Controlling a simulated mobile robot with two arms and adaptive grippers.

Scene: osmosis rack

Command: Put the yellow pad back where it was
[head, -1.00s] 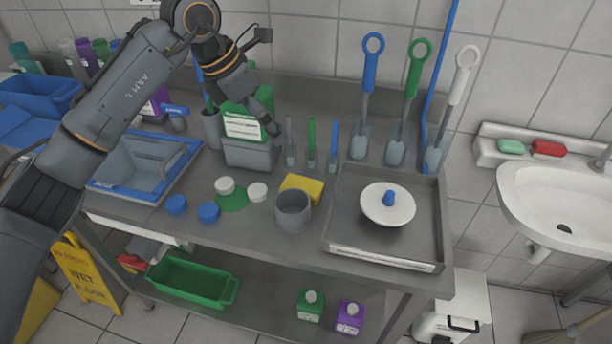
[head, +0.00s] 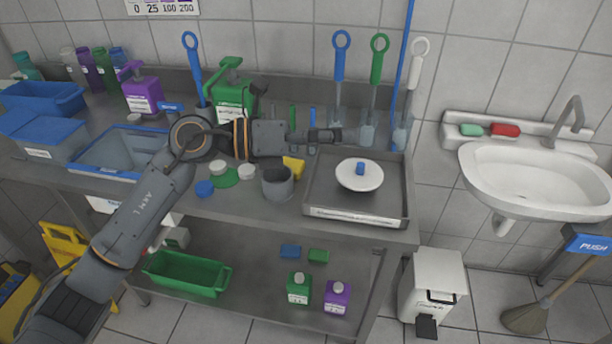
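The yellow pad (head: 293,168) lies on the steel table, just behind and to the right of the grey cup (head: 278,184). The cup and my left arm hide part of it. My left gripper (head: 338,135) reaches in from the left above the table, pointing right, with its tip near the blue-handled scraper. It is beyond and to the right of the pad, apart from it in the picture. I see nothing clearly held, and its finger gap cannot be made out. My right gripper is out of view.
A grey tray (head: 316,200) holds a white lid (head: 359,177) with a blue knob. Upright scrapers (head: 368,130) stand behind it. A wall ledge (head: 450,133) above the sink (head: 540,175) carries a green pad (head: 471,130) and a red one (head: 506,130). A green bin (head: 186,276) stands below.

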